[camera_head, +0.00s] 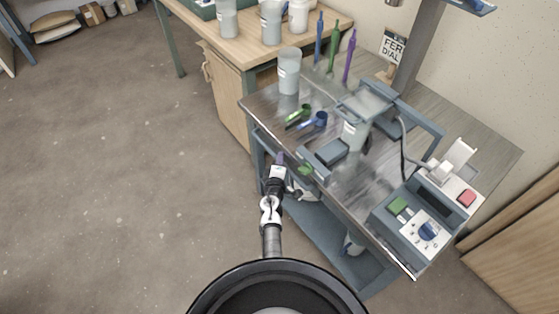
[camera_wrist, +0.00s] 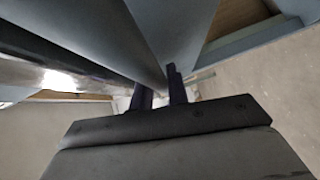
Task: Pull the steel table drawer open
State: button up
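The steel table (camera_head: 345,190) has a shiny metal top and a blue-grey frame in the head view. My gripper (camera_head: 279,160) is at the table's near left edge, at about the height just below the top. The drawer front and its handle cannot be made out clearly. In the wrist view, the two dark fingers (camera_wrist: 159,92) show a narrow gap between them, and a smooth blue-grey panel (camera_wrist: 110,35) runs down close to their tips. I cannot tell whether the fingers grip part of it or only stand beside it.
A clear container (camera_head: 289,72), green and blue scoops (camera_head: 308,119), a mixer stand (camera_head: 364,108) and a control box (camera_head: 420,225) stand on the table. A wooden workbench (camera_head: 245,45) adjoins behind. The floor (camera_head: 110,170) on the left is clear.

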grip_shut()
jog(key=shift+a, duration=0.1)
jog(key=s+a+b, duration=0.3)
jog(key=s+a, duration=0.5)
jog(key=a, duration=0.3)
jog(key=s+a+b, duration=0.3)
jog(key=s+a, duration=0.5)
jog(key=a, duration=0.2)
jog(key=shift+a+b, duration=0.4)
jog(key=shift+w, duration=0.1)
jog(key=o, duration=0.6)
grip_release()
